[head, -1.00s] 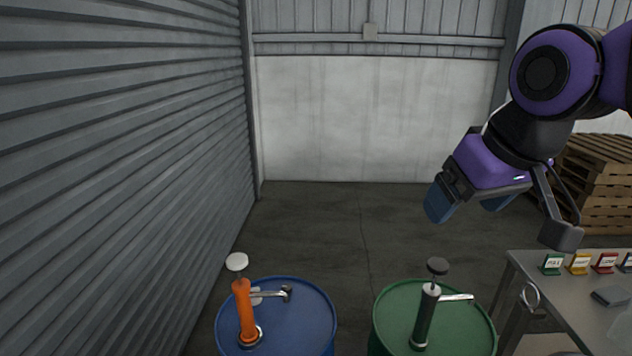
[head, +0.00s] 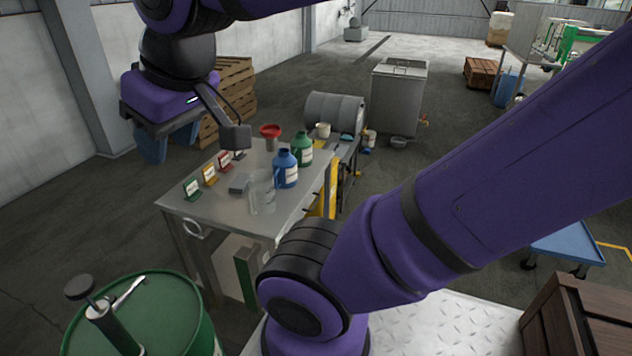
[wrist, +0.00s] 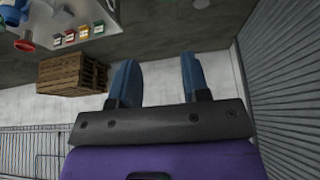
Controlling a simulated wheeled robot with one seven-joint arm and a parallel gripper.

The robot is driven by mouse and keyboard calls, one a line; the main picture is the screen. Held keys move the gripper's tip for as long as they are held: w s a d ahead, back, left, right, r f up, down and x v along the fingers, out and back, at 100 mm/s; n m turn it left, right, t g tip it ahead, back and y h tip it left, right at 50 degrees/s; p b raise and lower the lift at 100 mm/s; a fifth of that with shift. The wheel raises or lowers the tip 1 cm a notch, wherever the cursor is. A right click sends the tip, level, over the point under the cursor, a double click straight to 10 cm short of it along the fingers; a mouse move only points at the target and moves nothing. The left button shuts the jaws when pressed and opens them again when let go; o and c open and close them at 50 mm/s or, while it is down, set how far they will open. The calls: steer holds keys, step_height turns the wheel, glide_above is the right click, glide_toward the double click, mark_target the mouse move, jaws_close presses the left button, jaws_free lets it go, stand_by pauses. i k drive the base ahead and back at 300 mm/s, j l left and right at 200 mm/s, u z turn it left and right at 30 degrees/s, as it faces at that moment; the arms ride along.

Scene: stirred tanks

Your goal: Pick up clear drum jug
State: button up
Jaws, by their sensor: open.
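The clear jug (head: 262,192) stands upright on the near part of the steel table (head: 225,222) in the head view, left of a blue jug (head: 286,168). A green jug (head: 302,149) stands behind the blue one. My gripper (head: 168,146) is in the upper left of the head view, left of the table and well apart from the clear jug. In the wrist view my gripper (wrist: 156,80) shows two blue fingers spread apart with nothing between them.
Coloured label stands (head: 210,175), a dark block (head: 239,184) and a red funnel (head: 270,131) share the table. A green drum (head: 165,315) with a pump is at lower left. Wooden pallets (head: 232,88) stand behind my gripper. A wooden crate (head: 575,325) is at lower right.

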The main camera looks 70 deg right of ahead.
mark_target(262, 199)
steer(key=j+z, duration=0.15)
steer(key=z, duration=1.25)
steer(key=i+l, duration=0.2)
steer(key=l, duration=0.25)
steer(key=i+l+u, duration=0.1)
steer(key=l+u, duration=0.85)
steer(key=u, duration=1)
steer(key=i, duration=0.05)
